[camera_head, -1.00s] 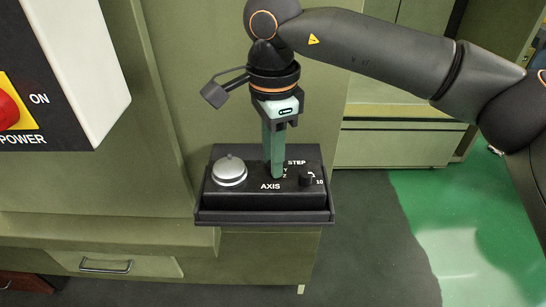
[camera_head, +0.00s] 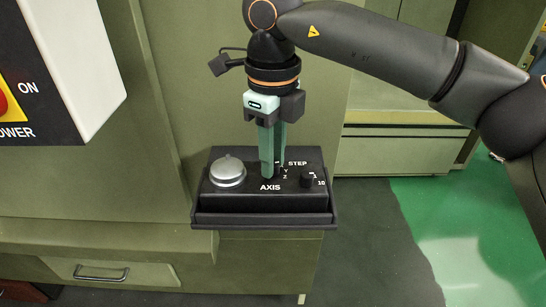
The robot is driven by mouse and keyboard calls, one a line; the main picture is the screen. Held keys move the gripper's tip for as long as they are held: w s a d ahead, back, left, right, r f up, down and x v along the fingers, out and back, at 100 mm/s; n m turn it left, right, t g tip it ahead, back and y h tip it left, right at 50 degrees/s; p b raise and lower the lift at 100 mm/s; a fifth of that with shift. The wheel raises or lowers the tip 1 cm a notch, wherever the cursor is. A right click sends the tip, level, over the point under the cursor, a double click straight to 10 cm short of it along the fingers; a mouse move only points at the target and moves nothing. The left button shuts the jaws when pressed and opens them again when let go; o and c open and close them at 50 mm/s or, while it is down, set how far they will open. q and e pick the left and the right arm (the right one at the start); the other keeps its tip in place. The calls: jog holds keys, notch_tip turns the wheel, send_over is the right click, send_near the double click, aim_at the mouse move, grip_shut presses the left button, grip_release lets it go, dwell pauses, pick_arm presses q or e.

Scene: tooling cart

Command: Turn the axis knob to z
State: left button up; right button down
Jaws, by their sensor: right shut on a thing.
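The black control box (camera_head: 262,200) sits on a small dark shelf fixed to the olive cabinet. The small black step knob (camera_head: 307,180) stands to the right of the fingers, near the mark 10. My left gripper is not in view.
A large silver dial (camera_head: 228,171) sits on the box, left of the fingers. A drawer handle (camera_head: 101,273) is at lower left. Open grey and green floor lies at right.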

jog(key=m+b, duration=0.1)
jog(key=m, duration=0.4)
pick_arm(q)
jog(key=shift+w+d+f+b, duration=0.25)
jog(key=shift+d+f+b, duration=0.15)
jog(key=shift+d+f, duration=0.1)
pick_arm(e)
jog(key=shift+m, duration=1.7)
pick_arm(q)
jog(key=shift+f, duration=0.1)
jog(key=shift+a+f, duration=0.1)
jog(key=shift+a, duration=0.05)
pick_arm(e)
jog(key=c, duration=0.7)
grip_release()
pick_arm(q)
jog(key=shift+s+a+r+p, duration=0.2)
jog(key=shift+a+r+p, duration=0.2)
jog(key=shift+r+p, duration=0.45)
pick_arm(e)
notch_tip(320, 180, up, 13)
jog(key=shift+f, duration=0.2)
